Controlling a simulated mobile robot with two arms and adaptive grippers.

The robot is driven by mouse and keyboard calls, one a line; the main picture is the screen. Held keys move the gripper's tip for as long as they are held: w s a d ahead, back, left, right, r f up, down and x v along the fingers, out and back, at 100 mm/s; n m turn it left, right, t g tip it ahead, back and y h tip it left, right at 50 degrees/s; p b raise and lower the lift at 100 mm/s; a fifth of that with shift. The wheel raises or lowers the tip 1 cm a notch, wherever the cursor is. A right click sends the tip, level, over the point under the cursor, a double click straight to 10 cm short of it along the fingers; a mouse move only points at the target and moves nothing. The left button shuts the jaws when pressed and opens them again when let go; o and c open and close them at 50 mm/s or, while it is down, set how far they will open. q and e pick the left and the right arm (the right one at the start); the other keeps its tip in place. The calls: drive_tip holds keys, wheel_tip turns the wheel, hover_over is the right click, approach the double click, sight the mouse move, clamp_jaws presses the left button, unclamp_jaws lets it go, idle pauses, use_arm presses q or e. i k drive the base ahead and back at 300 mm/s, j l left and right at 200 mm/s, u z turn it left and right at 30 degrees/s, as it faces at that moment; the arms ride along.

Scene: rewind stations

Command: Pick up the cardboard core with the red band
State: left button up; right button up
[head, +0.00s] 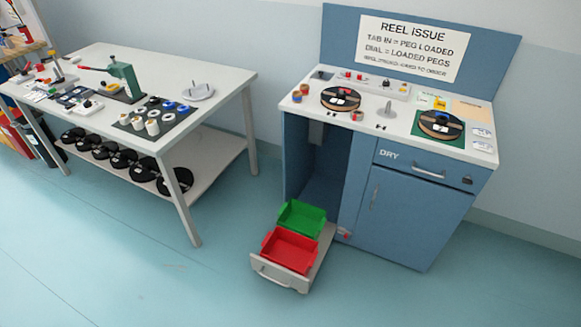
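Several small pale cylinders that look like cardboard cores (152,127) stand on a dark mat on the white table at the left. Some blue rings or bands (182,107) show beside them. I cannot make out a red band on any of these. Neither of my grippers is in view.
The white table (228,77) also bears a green press (125,78); black reels (118,158) line its lower shelf. The blue cabinet (408,215) has a pulled-out low drawer (272,277) with red (290,250) and green (302,217) bins. Open floor lies in front.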

sight(304, 90)
drive_tip(key=u, duration=0.55)
drive_tip(key=i+l+u, duration=0.1)
drive_tip(key=l+u, duration=0.25)
drive_tip(key=i+l+u, duration=0.1)
drive_tip(key=l+u, duration=0.25)
drive_tip(key=l, duration=0.15)
drive_tip(key=l+u, duration=0.35)
drive_tip(key=l, duration=0.1)
